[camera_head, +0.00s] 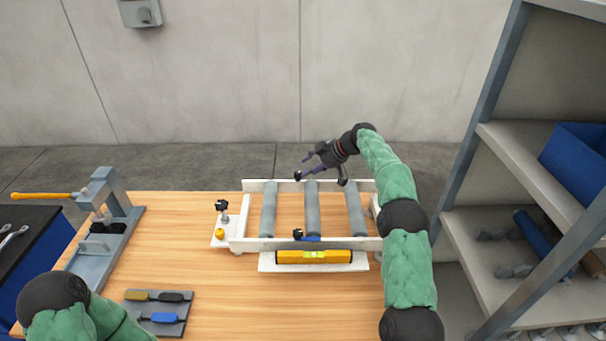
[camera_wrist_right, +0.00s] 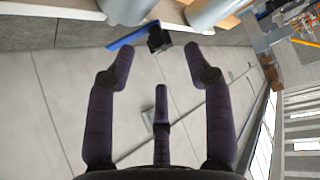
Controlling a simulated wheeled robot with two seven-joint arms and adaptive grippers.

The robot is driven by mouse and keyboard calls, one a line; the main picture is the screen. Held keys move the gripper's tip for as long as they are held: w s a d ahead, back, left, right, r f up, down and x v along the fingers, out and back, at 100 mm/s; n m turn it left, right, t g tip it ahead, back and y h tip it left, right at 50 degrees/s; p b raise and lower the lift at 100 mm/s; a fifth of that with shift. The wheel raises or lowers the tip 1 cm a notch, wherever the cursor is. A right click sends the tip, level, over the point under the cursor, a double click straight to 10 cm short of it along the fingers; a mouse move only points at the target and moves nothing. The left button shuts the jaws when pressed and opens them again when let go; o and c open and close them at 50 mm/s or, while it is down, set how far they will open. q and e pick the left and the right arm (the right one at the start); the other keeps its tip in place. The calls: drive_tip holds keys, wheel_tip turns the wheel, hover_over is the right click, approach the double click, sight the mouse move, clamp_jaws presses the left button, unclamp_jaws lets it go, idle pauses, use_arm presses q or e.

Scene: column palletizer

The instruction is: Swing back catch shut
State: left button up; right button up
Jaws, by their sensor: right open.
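The roller frame (camera_head: 240,242) lies on the wooden bench, with grey rollers between two white rails. In the wrist view the back catch is a blue bar (camera_wrist_right: 132,36) with a black knob (camera_wrist_right: 159,40), jutting outward from the rail (camera_wrist_right: 85,11). In the head view my right gripper (camera_head: 318,171) is over the back rail and largely hides this catch. The right gripper also shows in the wrist view (camera_wrist_right: 158,55), open, its purple-black fingers spread with the knob just ahead between the tips. The front catch (camera_head: 310,238), blue with a black knob, lies along the front rail. My left gripper is out of view.
A yellow level (camera_head: 290,257) lies at the frame's front. A white bracket (camera_head: 222,236) with a black knob is at its left. A grey clamp fixture (camera_head: 105,225) and tool board (camera_head: 170,326) are on the left bench. Shelving (camera_head: 500,150) stands right.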

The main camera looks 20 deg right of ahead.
sight(300, 173)
drive_tip(key=shift+x, duration=2.15)
clamp_jaws()
